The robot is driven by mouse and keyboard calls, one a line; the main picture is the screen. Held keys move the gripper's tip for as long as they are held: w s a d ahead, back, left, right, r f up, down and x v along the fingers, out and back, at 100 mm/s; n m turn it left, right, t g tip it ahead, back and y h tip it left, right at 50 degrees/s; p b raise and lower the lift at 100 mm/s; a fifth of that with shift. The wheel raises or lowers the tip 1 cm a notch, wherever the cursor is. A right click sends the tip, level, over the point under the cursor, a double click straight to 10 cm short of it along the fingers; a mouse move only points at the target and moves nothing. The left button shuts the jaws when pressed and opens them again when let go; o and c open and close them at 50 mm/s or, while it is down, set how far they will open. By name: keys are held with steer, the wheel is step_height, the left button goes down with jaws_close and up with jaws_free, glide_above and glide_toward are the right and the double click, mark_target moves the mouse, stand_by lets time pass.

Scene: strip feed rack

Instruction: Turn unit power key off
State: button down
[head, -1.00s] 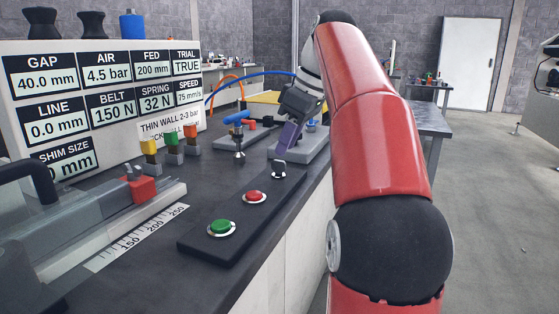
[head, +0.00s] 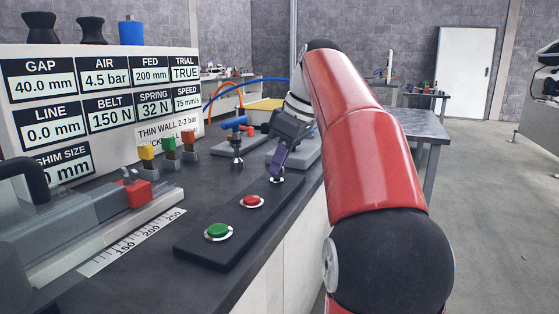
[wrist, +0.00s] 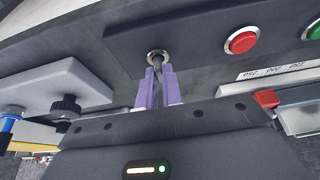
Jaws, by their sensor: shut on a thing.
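The power key switch (wrist: 158,55) is a small dark key in a round silver collar at the end of the dark control strip (head: 222,240). In the head view the key switch (head: 277,179) shows just under my gripper's tips. My gripper (wrist: 158,82) has purple fingers, one on each side of the key, and is shut on it. In the head view my gripper (head: 279,168) reaches down to the strip, and its fingers partly hide the key. I cannot tell the key's marked position.
A red button (head: 254,201) and a green button (head: 218,231) sit on the same strip. Yellow, green and red blocks (head: 168,146) stand left of it. A blue-handled valve (head: 236,125) and a grey plate (wrist: 50,85) are close to my gripper. The display board (head: 105,95) stands behind.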

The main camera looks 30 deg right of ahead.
steer(key=shift+m, duration=0.4)
steer(key=m, duration=0.2)
steer(key=m+t+h+p, duration=0.1)
steer(key=m, duration=0.1)
steer(key=shift+a+r+h, duration=0.1)
steer(key=shift+a+h, duration=0.1)
steer(key=shift+h, duration=0.1)
steer(key=m+h+p, duration=0.1)
steer(key=m, duration=0.2)
steer(key=m+h+p, duration=0.1)
steer(key=m+p, duration=0.1)
steer(key=m, duration=0.1)
steer(key=shift+a+h, duration=0.15)
steer(key=shift+h, duration=0.15)
steer(key=m+h+p, duration=0.1)
steer(key=m, duration=0.2)
steer(key=shift+m+g, duration=0.3)
steer(key=shift+w+a+m+g+h, duration=0.1)
steer(key=shift+m+g+h, duration=0.45)
steer(key=shift+m, duration=1.15)
steer(key=c, duration=1.6)
jaws_free()
steer(key=shift+o, duration=0.2)
